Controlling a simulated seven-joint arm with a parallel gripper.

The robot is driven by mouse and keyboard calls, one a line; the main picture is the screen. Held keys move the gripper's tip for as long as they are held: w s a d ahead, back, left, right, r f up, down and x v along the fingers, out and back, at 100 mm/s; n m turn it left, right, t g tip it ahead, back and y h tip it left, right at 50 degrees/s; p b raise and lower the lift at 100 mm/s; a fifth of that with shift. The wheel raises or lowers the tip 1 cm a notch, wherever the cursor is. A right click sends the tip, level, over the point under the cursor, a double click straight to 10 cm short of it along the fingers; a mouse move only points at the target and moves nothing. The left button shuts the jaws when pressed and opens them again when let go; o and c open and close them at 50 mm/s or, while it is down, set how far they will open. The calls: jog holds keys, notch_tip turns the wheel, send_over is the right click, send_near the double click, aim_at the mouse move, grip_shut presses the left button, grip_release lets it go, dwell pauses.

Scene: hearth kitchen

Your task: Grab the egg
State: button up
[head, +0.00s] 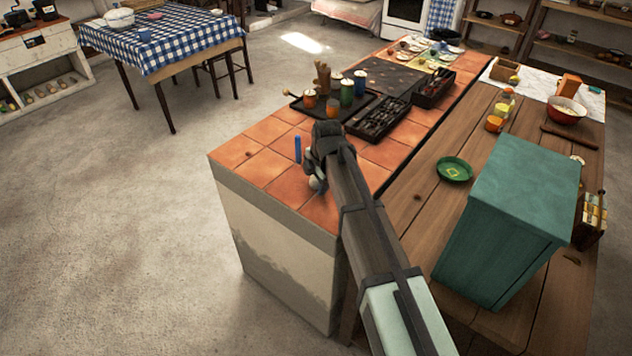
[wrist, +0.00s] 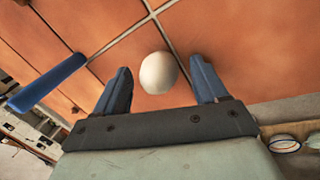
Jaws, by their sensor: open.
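A whitish egg (wrist: 158,73) rests on the orange tiled counter in the wrist view. It also shows small in the head view (head: 315,184), partly hidden by my gripper. My gripper (wrist: 160,82) is open, with one blue-grey finger on each side of the egg. A gap shows between the egg and each finger, and nothing is held. In the head view my gripper (head: 314,167) is low over the tiles near the counter's front left part.
A blue stick-like object (wrist: 48,82) is left of the fingers, upright in the head view (head: 297,149). A black tray with jars (head: 346,92) stands behind. A teal cabinet (head: 520,210) and a green plate (head: 454,169) are on the wooden counter at right. The tiles' front edge is close.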

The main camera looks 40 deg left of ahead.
jog(key=c, duration=0.9)
jog(key=shift+o, duration=0.2)
